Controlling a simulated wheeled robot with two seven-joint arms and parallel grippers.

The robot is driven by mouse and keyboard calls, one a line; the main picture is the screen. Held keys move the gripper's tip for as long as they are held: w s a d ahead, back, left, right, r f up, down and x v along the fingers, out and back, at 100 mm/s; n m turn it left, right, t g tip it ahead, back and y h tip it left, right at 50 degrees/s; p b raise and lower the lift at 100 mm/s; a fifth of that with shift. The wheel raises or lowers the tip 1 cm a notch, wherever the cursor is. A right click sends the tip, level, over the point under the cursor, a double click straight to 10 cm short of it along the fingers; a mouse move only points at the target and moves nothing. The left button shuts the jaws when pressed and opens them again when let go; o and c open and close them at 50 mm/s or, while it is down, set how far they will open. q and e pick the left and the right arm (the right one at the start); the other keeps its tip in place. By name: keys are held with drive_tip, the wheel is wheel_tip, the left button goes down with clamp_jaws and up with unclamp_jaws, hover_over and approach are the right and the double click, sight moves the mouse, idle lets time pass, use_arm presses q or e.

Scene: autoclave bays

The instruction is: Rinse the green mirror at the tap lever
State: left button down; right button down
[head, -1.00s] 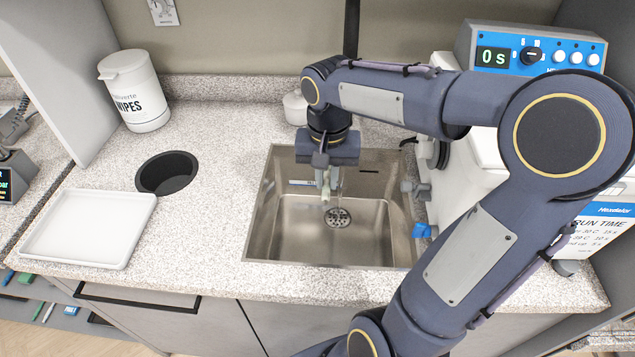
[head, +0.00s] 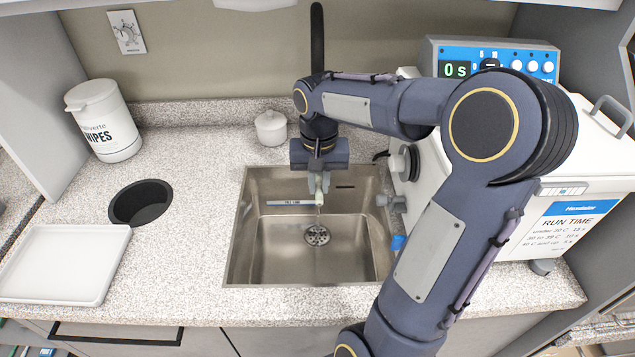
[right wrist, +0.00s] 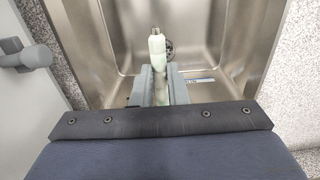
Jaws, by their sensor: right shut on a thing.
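My right gripper (head: 319,190) points down over the steel sink (head: 345,262) and is shut on a slim pale green handle, which I take as the green mirror (head: 319,199). In the right wrist view the handle (right wrist: 157,60) stands between the fingers with a metallic tip; its mirror head cannot be made out. A dark upright pipe (head: 317,40) rises behind my right arm, which hides its lower part. I cannot make out the tap lever for sure. My left gripper is not in view.
A white unit (head: 590,150) with a blue panel stands right of the sink; a grey knob (head: 388,201) and blue piece (head: 397,243) face the sink. Left are a wipes tub (head: 105,120), a round counter hole (head: 140,203) and a white tray (head: 62,262). A lidded pot (head: 270,127) stands behind.

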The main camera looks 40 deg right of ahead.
idle(0.4)
drive_tip(key=shift+s+d, duration=0.15)
drive_tip(key=shift+s, duration=0.45)
drive_tip(key=shift+w, duration=0.2)
drive_tip(key=shift+w, duration=0.45)
drive_tip(key=shift+s, duration=0.2)
drive_tip(key=shift+s, duration=0.45)
drive_tip(key=s+a, duration=0.2)
drive_tip(key=a, duration=0.5)
drive_tip(key=shift+a, duration=0.35)
idle(1.2)
